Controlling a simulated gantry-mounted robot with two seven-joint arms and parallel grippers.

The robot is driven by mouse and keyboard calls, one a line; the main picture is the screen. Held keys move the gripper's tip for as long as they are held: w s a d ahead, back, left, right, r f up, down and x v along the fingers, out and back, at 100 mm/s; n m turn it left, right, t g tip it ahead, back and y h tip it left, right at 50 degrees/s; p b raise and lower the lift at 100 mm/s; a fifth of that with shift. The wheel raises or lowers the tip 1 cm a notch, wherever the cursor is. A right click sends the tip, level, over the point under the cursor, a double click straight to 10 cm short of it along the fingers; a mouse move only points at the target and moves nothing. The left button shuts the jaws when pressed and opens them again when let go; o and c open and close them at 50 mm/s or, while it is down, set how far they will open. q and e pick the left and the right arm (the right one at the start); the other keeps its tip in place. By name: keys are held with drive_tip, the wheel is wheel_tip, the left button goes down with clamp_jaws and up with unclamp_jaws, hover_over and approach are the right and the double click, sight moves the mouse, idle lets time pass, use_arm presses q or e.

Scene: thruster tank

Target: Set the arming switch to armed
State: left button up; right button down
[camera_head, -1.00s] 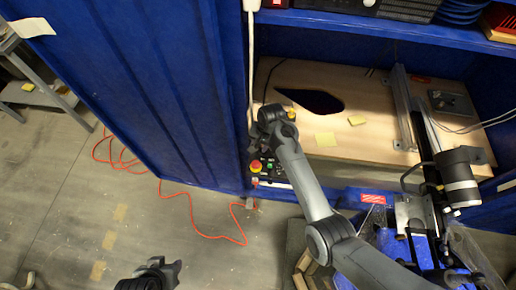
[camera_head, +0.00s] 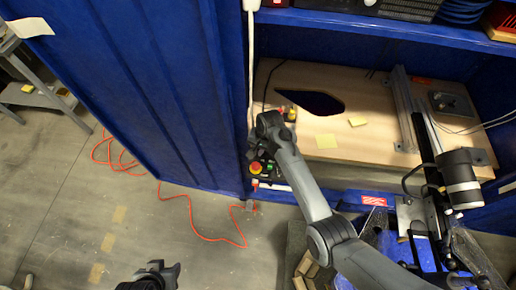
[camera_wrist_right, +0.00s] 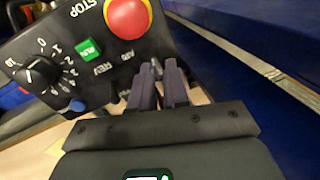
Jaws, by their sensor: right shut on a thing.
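The black control box (camera_head: 260,171) stands at the cabinet's front left corner. In the right wrist view its panel (camera_wrist_right: 62,48) fills the upper left, with a red stop button (camera_wrist_right: 128,15), a green RUN button (camera_wrist_right: 89,49) and a black dial (camera_wrist_right: 38,73). My right gripper (camera_wrist_right: 163,66) has its fingers close together at the panel's edge, beside the small white lettering, shut on the arming switch. The fingers hide the switch, so its position cannot be told. In the head view my right arm's wrist covers part of the box. My left gripper (camera_head: 170,272) is low over the floor, away from the box.
The wooden bench top (camera_head: 380,135) holds yellow notes and a dark cut-out. A blue cabinet wall (camera_head: 130,90) rises left of the box. An orange cable (camera_head: 215,237) lies on the floor. A stand with a grey cylinder (camera_head: 461,180) is at right.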

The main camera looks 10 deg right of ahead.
drive_tip(key=shift+s+a+r+t+h+p, duration=0.25)
drive_tip(key=shift+t+p, duration=0.5)
drive_tip(key=shift+p, duration=0.85)
drive_tip(key=shift+s+d+t+h+p, duration=0.1)
drive_tip(key=shift+s+t+h+p, duration=0.25)
drive_tip(key=shift+t+p, duration=0.85)
drive_tip(key=shift+s+a+f+p, duration=0.15)
drive_tip(key=shift+f+p, duration=0.1)
drive_tip(key=shift+p, duration=0.4)
drive_tip(key=c, duration=1.2)
unclamp_jaws()
drive_tip(key=shift+r, duration=0.15)
